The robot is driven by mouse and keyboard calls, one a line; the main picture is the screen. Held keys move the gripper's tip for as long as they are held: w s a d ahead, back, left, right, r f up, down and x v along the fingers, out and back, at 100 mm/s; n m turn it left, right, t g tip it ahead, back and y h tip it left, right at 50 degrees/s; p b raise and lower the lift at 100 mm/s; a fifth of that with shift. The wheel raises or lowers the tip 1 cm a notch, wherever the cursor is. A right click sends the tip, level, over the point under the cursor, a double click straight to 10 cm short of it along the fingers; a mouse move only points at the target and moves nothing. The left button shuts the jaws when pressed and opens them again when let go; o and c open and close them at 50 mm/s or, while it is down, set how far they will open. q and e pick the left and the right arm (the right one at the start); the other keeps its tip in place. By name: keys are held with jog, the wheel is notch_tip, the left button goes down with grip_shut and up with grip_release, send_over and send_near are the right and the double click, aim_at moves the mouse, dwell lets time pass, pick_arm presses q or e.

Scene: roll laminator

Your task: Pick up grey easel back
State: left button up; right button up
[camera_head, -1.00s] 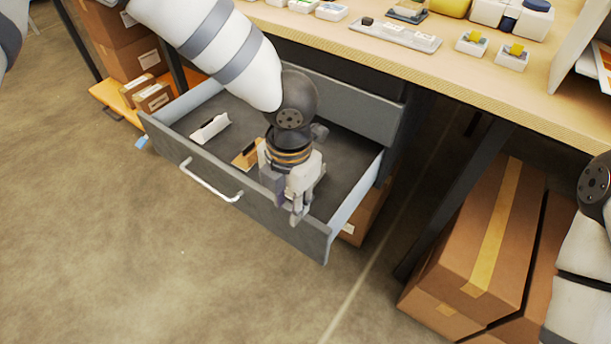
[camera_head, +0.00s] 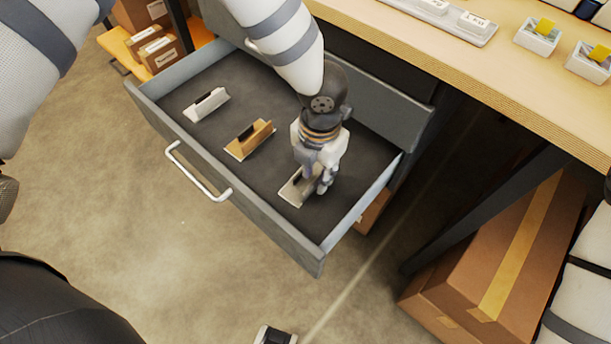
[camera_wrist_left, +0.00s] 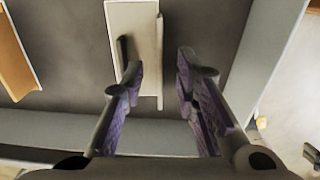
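The grey easel back (camera_head: 291,192) lies in the right part of the open drawer, a flat light plate with a raised edge. My left gripper (camera_head: 324,183) is low over it, pointing down, and hides part of it. In the left wrist view the easel back (camera_wrist_left: 143,25) has a thin upright edge and a dark piece. The left gripper (camera_wrist_left: 160,68) is open there, one finger over the plate and the other to its right. The upright edge shows between the fingers; I cannot tell whether they touch it.
The drawer (camera_head: 245,215) also holds a wooden easel back (camera_head: 250,140) in the middle and a white one (camera_head: 206,104) at the left. Its right wall (camera_head: 362,203) is close to my left gripper. The tabletop (camera_head: 450,60) overhangs behind. Cardboard boxes (camera_head: 490,265) stand at the right.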

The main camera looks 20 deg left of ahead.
pick_arm(q)
notch_tip(320, 180, down, 3)
jog(key=shift+r, duration=0.2)
grip_shut()
jog(key=shift+r, duration=0.15)
